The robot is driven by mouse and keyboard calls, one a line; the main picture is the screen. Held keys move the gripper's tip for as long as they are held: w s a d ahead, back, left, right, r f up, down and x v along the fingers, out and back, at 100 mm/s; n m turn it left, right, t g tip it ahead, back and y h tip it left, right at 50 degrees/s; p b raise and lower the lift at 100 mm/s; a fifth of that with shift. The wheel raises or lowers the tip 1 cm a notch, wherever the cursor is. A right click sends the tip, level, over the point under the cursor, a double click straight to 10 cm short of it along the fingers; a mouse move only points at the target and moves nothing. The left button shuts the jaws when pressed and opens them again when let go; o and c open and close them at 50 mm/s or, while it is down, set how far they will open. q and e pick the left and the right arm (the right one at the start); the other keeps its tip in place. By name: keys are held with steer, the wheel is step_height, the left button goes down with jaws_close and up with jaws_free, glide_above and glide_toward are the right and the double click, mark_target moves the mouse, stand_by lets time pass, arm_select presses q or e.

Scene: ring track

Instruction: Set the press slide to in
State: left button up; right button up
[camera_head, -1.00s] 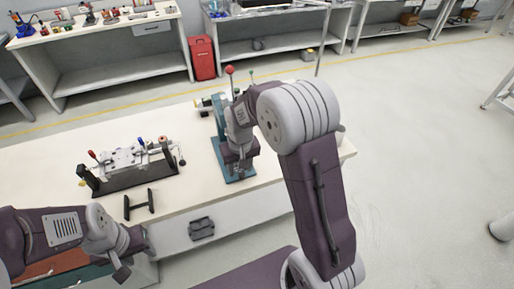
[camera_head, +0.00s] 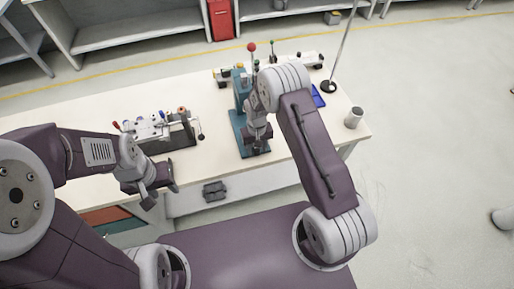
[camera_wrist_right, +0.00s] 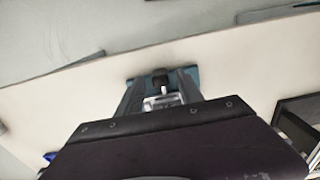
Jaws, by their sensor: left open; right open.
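The press is a teal stand (camera_head: 240,97) with a flat teal base on the workbench, partly hidden behind my right arm. A lever with a red knob (camera_head: 252,47) stands up above it. My right gripper (camera_head: 256,143) is in front of the press, low over its base. In the right wrist view its two fingers (camera_wrist_right: 161,92) are apart, with a black knob (camera_wrist_right: 160,76) and a metal piece seen between them; I cannot tell if they touch or if this is the slide. My left gripper (camera_head: 160,190) is open, near the bench's front edge.
A black fixture with a silver clamp and coloured knobs (camera_head: 165,130) stands left of the press. A blue tray (camera_head: 317,96), a grey cup (camera_head: 354,117) and a thin pole on a black foot (camera_head: 328,86) are to the right. The bench's (camera_head: 60,105) far left is clear.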

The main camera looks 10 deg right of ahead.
steer(key=shift+s+f, duration=0.2)
steer(key=shift+f, duration=0.25)
steer(key=shift+w+f, duration=0.1)
jaws_close()
steer(key=shift+w, duration=0.1)
stand_by(0.9)
